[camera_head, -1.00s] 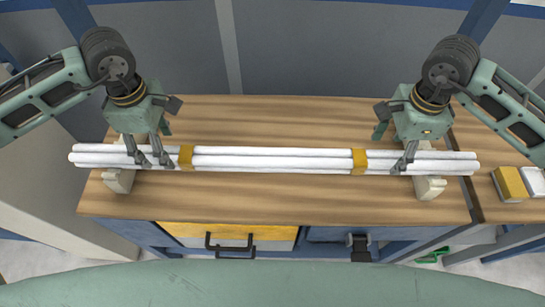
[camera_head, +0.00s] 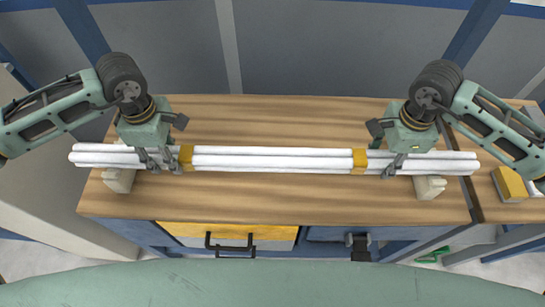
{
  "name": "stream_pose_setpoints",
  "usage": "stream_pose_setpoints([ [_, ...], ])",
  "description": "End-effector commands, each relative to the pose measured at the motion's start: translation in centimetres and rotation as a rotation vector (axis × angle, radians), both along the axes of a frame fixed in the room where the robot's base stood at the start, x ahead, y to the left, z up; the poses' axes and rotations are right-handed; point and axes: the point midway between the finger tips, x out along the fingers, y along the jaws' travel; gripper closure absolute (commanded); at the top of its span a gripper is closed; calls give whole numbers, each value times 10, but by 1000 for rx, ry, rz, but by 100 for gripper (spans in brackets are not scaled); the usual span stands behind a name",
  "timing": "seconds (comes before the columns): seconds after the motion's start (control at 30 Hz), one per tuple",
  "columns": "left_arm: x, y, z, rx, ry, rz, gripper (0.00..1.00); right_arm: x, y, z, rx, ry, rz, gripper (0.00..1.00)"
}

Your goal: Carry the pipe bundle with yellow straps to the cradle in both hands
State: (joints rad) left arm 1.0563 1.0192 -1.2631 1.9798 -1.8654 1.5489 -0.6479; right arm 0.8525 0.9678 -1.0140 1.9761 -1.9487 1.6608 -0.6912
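The pipe bundle (camera_head: 275,158) is several long white pipes held by two yellow straps (camera_head: 186,157) (camera_head: 359,160). It lies level, left to right, over two pale cradle blocks on the wooden table, the left block (camera_head: 119,180) and the right block (camera_head: 430,187). My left gripper (camera_head: 160,161) is over the bundle, just left of the left strap. My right gripper (camera_head: 391,168) is over it, just right of the right strap. Fingers of both reach down across the pipes; the far sides are hidden, so I cannot tell whether they are closed on the bundle.
The wooden tabletop (camera_head: 280,205) is bare in front of and behind the bundle. A yellow and white block (camera_head: 511,184) lies on the adjoining table at right. A yellow-topped drawer with a dark handle (camera_head: 230,245) is below the front edge. A grey wall stands behind.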

Motion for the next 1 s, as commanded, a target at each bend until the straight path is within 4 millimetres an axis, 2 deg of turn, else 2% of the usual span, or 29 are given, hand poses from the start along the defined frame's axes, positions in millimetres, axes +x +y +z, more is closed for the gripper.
stream_pose_setpoints([
  [0.07, 0, 0, 0, 0, 0, 0, 71, 0, 0, 0, 0, 0, 0, 71],
  [0.4, 0, 0, 0, 0, -1, 0, 100, 0, 0, 0, 0, 0, 0, 100],
  [1.0, 1, 0, 5, -1, -3, 0, 100, 1, 0, 5, 0, -2, 0, 100],
])
